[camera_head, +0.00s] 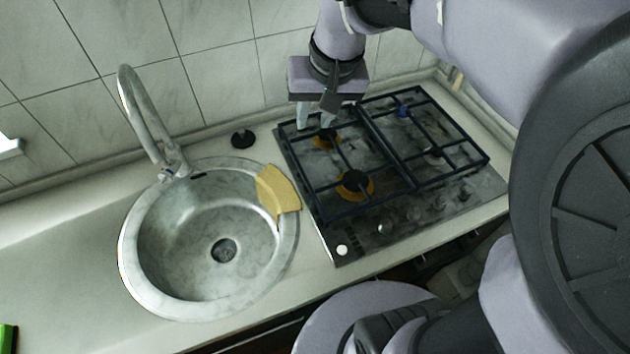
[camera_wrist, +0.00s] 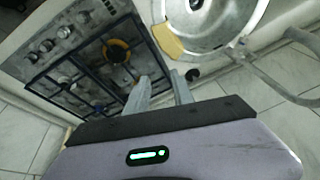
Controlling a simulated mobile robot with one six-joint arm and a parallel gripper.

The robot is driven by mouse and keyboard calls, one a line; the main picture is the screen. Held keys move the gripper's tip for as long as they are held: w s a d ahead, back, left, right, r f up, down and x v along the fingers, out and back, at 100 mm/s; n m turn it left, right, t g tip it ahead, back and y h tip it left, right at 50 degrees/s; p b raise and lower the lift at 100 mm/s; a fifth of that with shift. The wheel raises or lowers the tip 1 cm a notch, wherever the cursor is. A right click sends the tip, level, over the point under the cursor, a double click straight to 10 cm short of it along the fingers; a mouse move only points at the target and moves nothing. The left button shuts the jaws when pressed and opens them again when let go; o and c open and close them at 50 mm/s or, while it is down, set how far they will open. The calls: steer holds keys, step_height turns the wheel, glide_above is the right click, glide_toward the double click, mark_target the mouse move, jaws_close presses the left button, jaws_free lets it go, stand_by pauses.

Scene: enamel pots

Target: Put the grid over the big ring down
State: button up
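The black hob grid on the left (camera_head: 312,190) spans two burners with orange-brown rings, the front one a big ring (camera_head: 355,185). The ring also shows in the wrist view (camera_wrist: 117,50). The grid looks roughly level; I cannot tell whether all its feet touch the hob. My gripper (camera_head: 316,118) points down at the grid's back left part. In the wrist view my gripper (camera_wrist: 163,76) has its two fingers apart, with the grid's side bar (camera_wrist: 158,48) running toward the gap between them. Contact with the bar is not clear.
A second black grid (camera_head: 458,127) covers the right half of the hob (camera_head: 465,190). A round sink (camera_head: 150,265) with a yellow cloth (camera_head: 278,190) on its rim and a tall tap (camera_head: 140,115) is at the left. A black stopper (camera_head: 242,138) lies behind. The tiled wall is close behind.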

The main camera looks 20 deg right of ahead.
steer(key=s+a+m+t, duration=0.1)
steer(key=s+a, duration=0.2)
steer(key=s, duration=0.4)
steer(key=s+a+m+t+y, duration=0.1)
steer(key=s+a, duration=0.2)
steer(key=s, duration=0.5)
steer(key=shift+s+f, duration=0.15)
steer(key=shift+f, duration=0.15)
step_height(320, 180, down, 9)
steer(key=b, duration=0.8)
steer(key=shift+r+b, duration=0.2)
steer(key=shift+b, duration=0.15)
